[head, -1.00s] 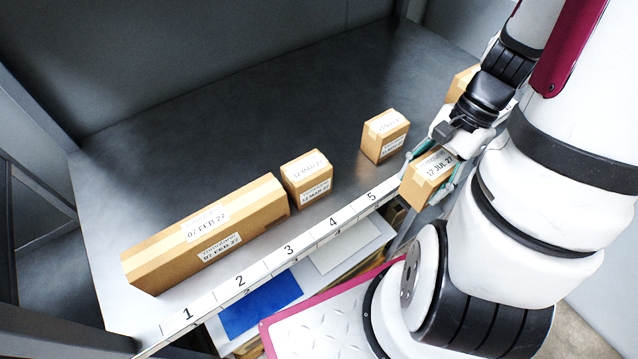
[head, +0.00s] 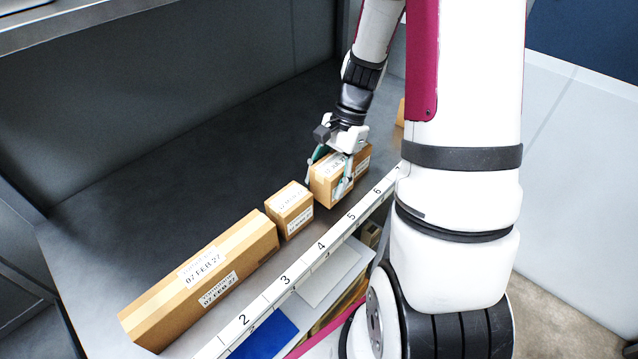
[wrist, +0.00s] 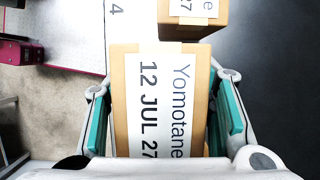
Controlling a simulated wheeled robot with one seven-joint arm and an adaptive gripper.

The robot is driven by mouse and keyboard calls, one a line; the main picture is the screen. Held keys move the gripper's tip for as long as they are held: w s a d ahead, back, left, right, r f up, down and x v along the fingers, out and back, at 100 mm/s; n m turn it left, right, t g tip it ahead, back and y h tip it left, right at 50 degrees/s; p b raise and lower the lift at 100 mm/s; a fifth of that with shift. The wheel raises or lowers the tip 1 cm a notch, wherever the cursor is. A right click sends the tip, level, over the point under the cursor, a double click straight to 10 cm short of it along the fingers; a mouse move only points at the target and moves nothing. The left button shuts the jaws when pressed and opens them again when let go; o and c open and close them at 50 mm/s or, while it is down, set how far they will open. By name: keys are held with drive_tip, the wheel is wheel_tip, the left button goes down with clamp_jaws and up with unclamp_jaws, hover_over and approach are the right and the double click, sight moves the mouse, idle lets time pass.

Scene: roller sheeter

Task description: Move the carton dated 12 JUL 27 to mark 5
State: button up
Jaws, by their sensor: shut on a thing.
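The carton dated 12 JUL 27 (wrist: 160,105) fills the middle of the wrist view, its label "Yomotane 12 JUL 27" facing the camera. My gripper (wrist: 165,125) is shut on it, one teal-padded finger along each side. In the head view my gripper (head: 330,172) holds this carton (head: 322,189) over the shelf, behind the strip near mark 5 (head: 351,216). Its label is not readable there. Whether its base touches the shelf is unclear.
A small carton (head: 289,209) stands just left of the held one; a long 07 FEB 27 carton (head: 200,285) lies further left. Another carton (head: 364,157) is close at the right. A carton (wrist: 192,18) lies ahead in the wrist view. The numbered strip (head: 303,265) edges the shelf.

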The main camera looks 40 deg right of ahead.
drive_tip(key=w, duration=0.2)
drive_tip(key=shift+w+a+f, duration=0.15)
drive_tip(key=shift+w+a, duration=0.1)
drive_tip(key=shift+w, duration=0.15)
drive_tip(key=shift+f, duration=1.75)
drive_tip(key=shift+f, duration=0.1)
drive_tip(key=o, duration=1.2)
drive_tip(key=shift+o, duration=0.2)
